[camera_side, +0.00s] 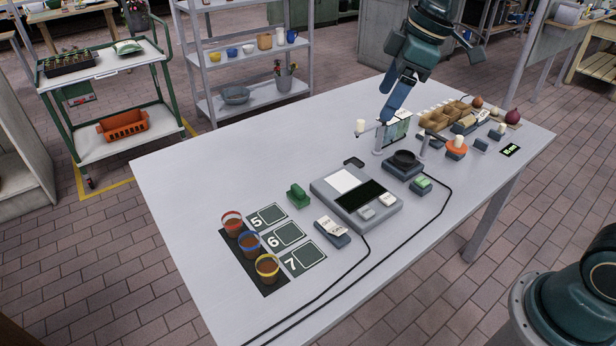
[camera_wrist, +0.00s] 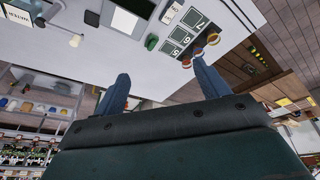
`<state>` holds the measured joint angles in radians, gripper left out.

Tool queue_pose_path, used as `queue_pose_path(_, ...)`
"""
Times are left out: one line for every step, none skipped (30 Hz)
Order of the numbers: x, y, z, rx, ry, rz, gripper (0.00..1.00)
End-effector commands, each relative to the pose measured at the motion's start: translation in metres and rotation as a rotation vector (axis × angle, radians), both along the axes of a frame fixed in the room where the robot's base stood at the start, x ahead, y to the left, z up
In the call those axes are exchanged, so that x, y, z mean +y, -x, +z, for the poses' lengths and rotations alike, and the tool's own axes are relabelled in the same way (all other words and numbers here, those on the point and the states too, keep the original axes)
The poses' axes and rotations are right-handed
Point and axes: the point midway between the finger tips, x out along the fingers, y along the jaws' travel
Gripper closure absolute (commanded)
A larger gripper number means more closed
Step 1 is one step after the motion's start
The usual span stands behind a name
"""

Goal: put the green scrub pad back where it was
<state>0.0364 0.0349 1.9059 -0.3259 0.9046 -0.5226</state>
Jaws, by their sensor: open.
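A green block-like thing (camera_side: 298,195), which looks like the scrub pad, rests on the grey table (camera_side: 200,170) left of the scale-like device. It also shows as a small green shape in the wrist view (camera_wrist: 151,41). A smaller green piece (camera_side: 423,182) lies on a dark block at the device's right; I cannot tell for sure which of the two is the pad. My gripper (camera_side: 386,112) is high over the table's far side, well apart from both. Its blue fingers (camera_wrist: 162,75) are spread and empty in the wrist view.
Cups with red, blue and yellow rims (camera_side: 267,268) stand on a dark mat beside cards 5, 6 and 7. The table's left is clear.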

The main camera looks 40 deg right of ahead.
Motion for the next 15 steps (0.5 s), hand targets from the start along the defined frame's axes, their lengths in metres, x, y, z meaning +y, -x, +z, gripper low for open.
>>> queue_pose_path(-0.001, 0.013, 0.006, -0.01, -0.001, -0.037, 0.26)
queue_pose_path(-0.002, 0.02, 0.009, -0.013, -0.001, -0.06, 0.26)
queue_pose_path(-0.004, 0.03, 0.011, -0.017, -0.003, -0.092, 0.26)
queue_pose_path(-0.005, 0.036, 0.014, -0.02, -0.005, -0.115, 0.26)
queue_pose_path(-0.006, 0.043, 0.015, -0.022, -0.006, -0.139, 0.26)
queue_pose_path(-0.008, 0.053, 0.017, -0.028, -0.009, -0.17, 0.26)
queue_pose_path(-0.009, 0.06, 0.019, -0.032, -0.01, -0.194, 0.26)
queue_pose_path(-0.01, 0.067, 0.02, -0.035, -0.012, -0.217, 0.26)
queue_pose_path(-0.012, 0.076, 0.021, -0.041, -0.016, -0.248, 0.26)
queue_pose_path(-0.013, 0.083, 0.022, -0.044, -0.018, -0.272, 0.26)
queue_pose_path(-0.015, 0.09, 0.022, -0.047, -0.021, -0.296, 0.26)
queue_pose_path(-0.016, 0.099, 0.022, -0.053, -0.025, -0.327, 0.26)
queue_pose_path(-0.018, 0.106, 0.022, -0.057, -0.028, -0.351, 0.26)
queue_pose_path(-0.019, 0.113, 0.022, -0.061, -0.031, -0.375, 0.26)
queue_pose_path(-0.021, 0.123, 0.021, -0.067, -0.037, -0.405, 0.26)
